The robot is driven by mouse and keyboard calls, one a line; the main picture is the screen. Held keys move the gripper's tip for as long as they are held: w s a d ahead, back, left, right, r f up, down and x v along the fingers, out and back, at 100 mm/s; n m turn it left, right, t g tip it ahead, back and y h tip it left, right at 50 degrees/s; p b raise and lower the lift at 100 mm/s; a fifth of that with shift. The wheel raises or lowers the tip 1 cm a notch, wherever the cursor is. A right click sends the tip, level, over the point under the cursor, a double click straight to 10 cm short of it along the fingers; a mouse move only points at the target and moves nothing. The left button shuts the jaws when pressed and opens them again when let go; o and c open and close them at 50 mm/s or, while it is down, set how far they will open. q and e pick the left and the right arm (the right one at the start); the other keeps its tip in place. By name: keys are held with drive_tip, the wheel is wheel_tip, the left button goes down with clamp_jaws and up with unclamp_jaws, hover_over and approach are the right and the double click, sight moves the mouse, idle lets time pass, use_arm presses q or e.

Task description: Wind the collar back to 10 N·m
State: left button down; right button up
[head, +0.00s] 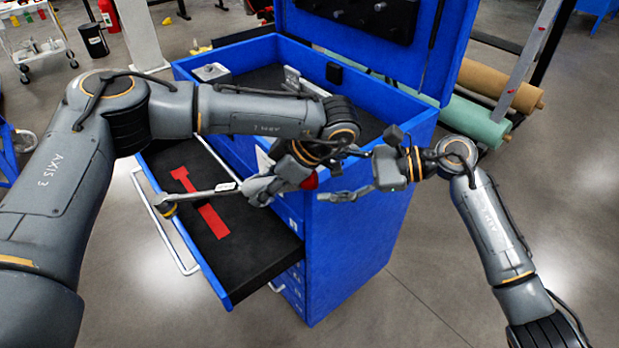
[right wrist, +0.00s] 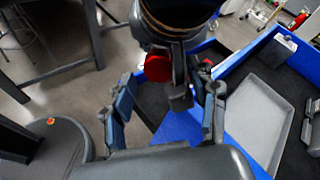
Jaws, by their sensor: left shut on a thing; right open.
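A torque wrench (head: 200,192) lies across above the open drawer in the head view, its ratchet head to the left and a pale scale window near my left gripper. My left gripper (head: 262,188) is shut on its handle. A red round end (head: 308,181) shows just right of that gripper and seems to be the wrench's collar; it also shows in the right wrist view (right wrist: 158,68). My right gripper (head: 328,176) is open and empty, its fingers pointing at the red end, apart from it. The collar's setting is too small to read.
The blue cabinet's open drawer (head: 270,262) has black foam with a red wrench-shaped cutout (head: 207,212). The cabinet top (head: 395,118) holds a grey tray (right wrist: 262,110) and small parts. A tool panel (head: 365,20) stands behind. Rolls (head: 500,82) lie at the right.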

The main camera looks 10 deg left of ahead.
drive_tip(key=shift+a+f, duration=0.1)
drive_tip(key=shift+a, duration=0.25)
idle(0.3)
drive_tip(key=shift+s, duration=0.1)
drive_tip(key=c, duration=1.1)
drive_tip(key=shift+s+f+m, duration=0.1)
drive_tip(key=shift+m, duration=0.8)
drive_tip(key=shift+a, duration=0.1)
drive_tip(key=shift+s, duration=0.1)
